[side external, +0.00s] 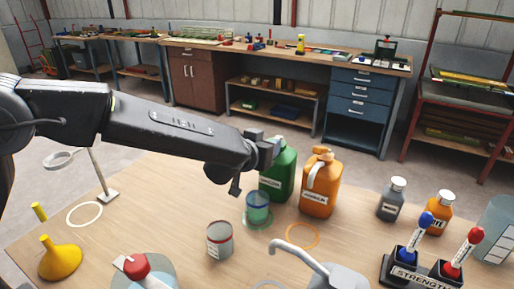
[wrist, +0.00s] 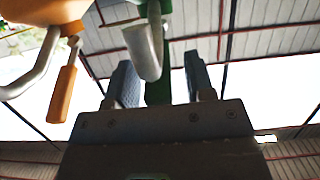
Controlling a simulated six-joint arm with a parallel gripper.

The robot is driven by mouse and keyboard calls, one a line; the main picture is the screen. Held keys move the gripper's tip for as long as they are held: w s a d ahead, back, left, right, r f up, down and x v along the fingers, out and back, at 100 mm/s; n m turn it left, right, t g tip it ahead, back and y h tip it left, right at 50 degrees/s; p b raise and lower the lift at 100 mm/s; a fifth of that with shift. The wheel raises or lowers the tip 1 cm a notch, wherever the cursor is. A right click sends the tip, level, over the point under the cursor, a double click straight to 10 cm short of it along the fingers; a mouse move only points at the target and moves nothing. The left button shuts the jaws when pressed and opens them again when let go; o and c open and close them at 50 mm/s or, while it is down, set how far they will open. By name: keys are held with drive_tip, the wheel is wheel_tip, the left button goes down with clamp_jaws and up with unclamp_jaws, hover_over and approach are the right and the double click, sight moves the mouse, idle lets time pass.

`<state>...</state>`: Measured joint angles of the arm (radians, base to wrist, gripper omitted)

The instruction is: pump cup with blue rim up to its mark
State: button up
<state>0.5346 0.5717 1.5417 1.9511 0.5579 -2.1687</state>
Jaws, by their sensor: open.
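The cup with the blue rim (side external: 258,209) stands upright on the green ring (side external: 246,226) in front of the green jug (side external: 283,178). The cup looks blue-green; its mark and level are too small to read. My gripper (side external: 264,150) is at the upper left of the green jug, above and behind the cup, and partly hides the jug's top. In the wrist view my gripper (wrist: 161,82) is open, with its two fingers apart. A pale spout (wrist: 146,50) and a green part (wrist: 158,92) show between or beyond the fingers; contact cannot be told.
An orange jug (side external: 320,190) with a pale spout stands right of the green one, behind an empty orange ring (side external: 302,236). A red-rimmed cup (side external: 220,241) is in front. A yellow funnel (side external: 60,261) is left; bottles (side external: 391,203) and a marker stand (side external: 420,272) are right.

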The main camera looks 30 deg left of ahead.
drive_tip(key=v, duration=1.3)
drive_tip(key=shift+s, duration=0.35)
idle(0.4)
drive_tip(key=w+a+r+n+g+y, duration=0.4)
drive_tip(key=w+g+y, duration=0.1)
drive_tip(key=d+r+m+g+h, duration=0.4)
drive_tip(key=r+g+h, duration=0.1)
drive_tip(key=r, duration=0.1)
drive_tip(key=x, duration=1.4)
drive_tip(key=shift+w+f, duration=0.1)
drive_tip(key=shift+w, duration=0.1)
drive_tip(key=shift+c, duration=0.2)
clamp_jaws()
